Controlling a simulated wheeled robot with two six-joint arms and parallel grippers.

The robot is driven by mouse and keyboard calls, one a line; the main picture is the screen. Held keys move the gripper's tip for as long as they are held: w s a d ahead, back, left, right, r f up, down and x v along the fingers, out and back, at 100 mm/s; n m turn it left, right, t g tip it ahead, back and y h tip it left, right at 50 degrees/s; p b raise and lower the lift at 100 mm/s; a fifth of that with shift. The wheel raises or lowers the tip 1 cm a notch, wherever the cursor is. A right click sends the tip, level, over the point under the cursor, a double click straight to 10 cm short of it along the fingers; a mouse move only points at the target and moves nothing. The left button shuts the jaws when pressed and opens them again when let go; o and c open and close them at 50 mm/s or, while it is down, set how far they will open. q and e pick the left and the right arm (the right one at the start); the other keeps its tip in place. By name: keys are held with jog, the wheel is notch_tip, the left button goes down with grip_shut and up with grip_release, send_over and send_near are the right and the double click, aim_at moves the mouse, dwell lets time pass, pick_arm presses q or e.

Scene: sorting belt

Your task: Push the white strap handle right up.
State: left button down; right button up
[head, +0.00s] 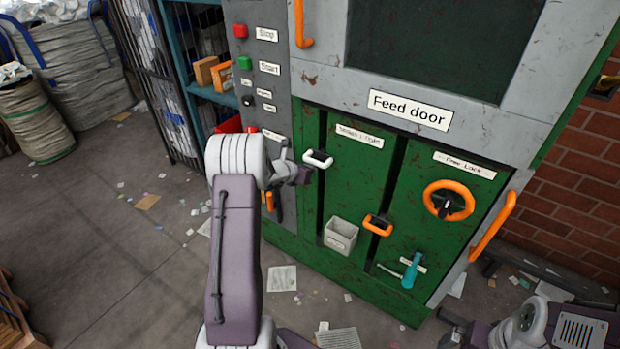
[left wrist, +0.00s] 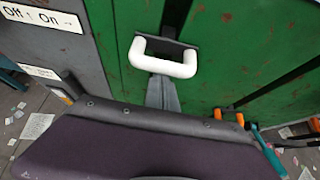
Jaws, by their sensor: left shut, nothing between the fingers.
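My left gripper (head: 303,174) is shut and empty, just left of and slightly below the handle in the head view. In the left wrist view its grey fingers (left wrist: 163,94) point up at the crossbar from below. I cannot tell whether they touch it. My right arm shows at the bottom right corner of the head view; its finger state is unclear.
Right of the handle are an orange handle (head: 377,225), an orange wheel (head: 449,201) and a teal lever (head: 411,271). A grey box (head: 341,236) is fixed below the handle. Stop (head: 240,31) and start (head: 245,63) buttons are upper left. Paper scraps litter the floor.

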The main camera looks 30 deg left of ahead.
pick_arm(q)
notch_tip(320, 180, up, 11)
jog(key=p, duration=0.5)
jog(key=shift+w, duration=0.15)
pick_arm(e)
notch_tip(320, 180, up, 7)
pick_arm(q)
jog(key=shift+f, duration=0.1)
pick_arm(e)
jog(key=shift+f, duration=0.1)
pick_arm(q)
jog(key=b, duration=0.2)
send_near(309, 156)
jog(key=s+d+r, duration=0.3)
jog(key=s+r, duration=0.2)
jog(key=shift+a+f, duration=0.1)
jog(key=shift+a, duration=0.05)
pick_arm(e)
jog(key=f, duration=0.2)
jog(key=shift+s+d+f, duration=0.35)
jog(key=shift+s, duration=0.05)
